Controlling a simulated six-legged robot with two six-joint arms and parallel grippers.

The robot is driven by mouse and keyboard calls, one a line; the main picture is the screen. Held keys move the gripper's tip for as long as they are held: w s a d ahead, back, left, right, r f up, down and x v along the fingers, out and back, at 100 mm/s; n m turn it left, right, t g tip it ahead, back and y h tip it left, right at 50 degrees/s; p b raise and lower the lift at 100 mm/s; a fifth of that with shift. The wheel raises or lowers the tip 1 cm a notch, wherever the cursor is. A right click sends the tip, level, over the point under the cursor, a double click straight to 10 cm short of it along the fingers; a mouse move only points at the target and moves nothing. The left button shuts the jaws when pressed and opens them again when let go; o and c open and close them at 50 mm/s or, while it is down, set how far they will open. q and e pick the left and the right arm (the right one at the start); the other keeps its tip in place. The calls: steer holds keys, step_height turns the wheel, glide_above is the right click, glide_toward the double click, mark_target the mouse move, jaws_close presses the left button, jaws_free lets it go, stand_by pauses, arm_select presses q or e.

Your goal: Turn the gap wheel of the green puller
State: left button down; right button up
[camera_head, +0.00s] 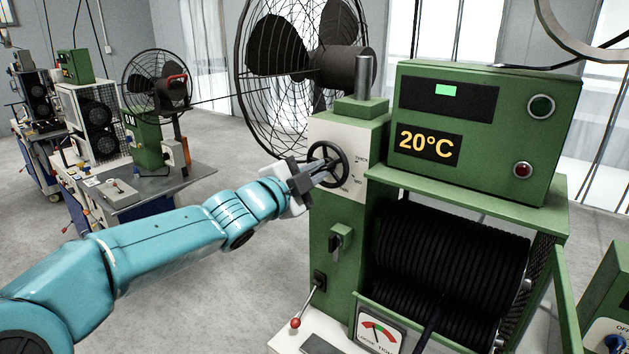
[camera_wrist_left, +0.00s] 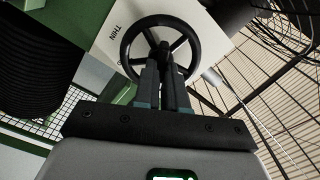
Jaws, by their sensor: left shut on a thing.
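The gap wheel (camera_head: 327,164) is a small black spoked handwheel on a white plate (camera_head: 349,185) on the green puller (camera_head: 342,240). Printing on the plate is small; the word THIN reads in the left wrist view. My left gripper (camera_head: 308,177) reaches in from the left and is shut at the wheel. In the left wrist view the wheel (camera_wrist_left: 160,47) fills the upper middle, and the fingers (camera_wrist_left: 163,75) are closed together at its hub and lower spokes. The exact grip point is partly hidden by the fingers. My right gripper is not in view.
A green control box (camera_head: 487,130) showing 20°C stands right of the wheel, above black ribbed rollers (camera_head: 450,265). A large caged fan (camera_head: 290,60) is behind. A red-knobbed lever (camera_head: 296,322) and a tension gauge (camera_head: 378,332) sit below.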

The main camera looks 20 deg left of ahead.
arm_select(q)
steer(key=shift+f+m+b, duration=0.15)
steer(key=shift+m+b, duration=0.65)
steer(key=shift+m, duration=1)
steer(key=c, duration=1.2)
jaws_free()
steer(key=v, duration=1.6)
steer(key=shift+b, duration=0.45)
steer(key=shift+s, duration=0.2)
